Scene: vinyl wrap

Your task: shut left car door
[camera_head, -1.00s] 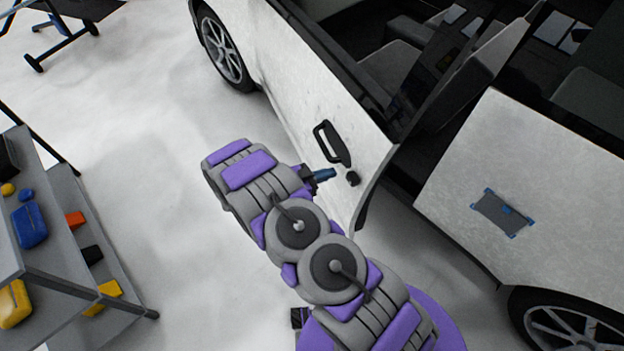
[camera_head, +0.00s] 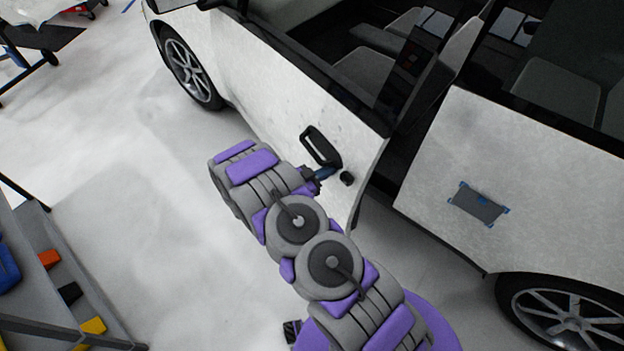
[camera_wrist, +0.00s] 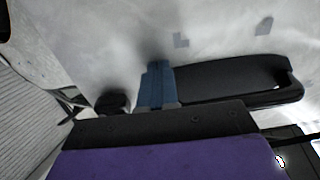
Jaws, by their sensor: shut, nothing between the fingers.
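The white left car door (camera_head: 290,95) stands partly open, with a gap between its rear edge and the car body. Its black handle (camera_head: 321,147) and a round black knob (camera_head: 347,179) are on its outer face. My gripper (camera_head: 326,173) is shut and empty, its blue fingertips at the door's outer face between the handle and the knob. In the wrist view my blue fingers (camera_wrist: 157,85) point at the white panel, with the handle (camera_wrist: 240,82) to their right and the knob (camera_wrist: 112,103) to their left. I cannot tell for certain whether the fingertips touch the panel.
The car's rear side panel (camera_head: 510,180) with a taped grey patch (camera_head: 478,204) is at the right, above the rear wheel (camera_head: 565,308). A grey shelf (camera_head: 50,275) with colored items stands at the lower left. The floor (camera_head: 150,200) between shelf and car is clear.

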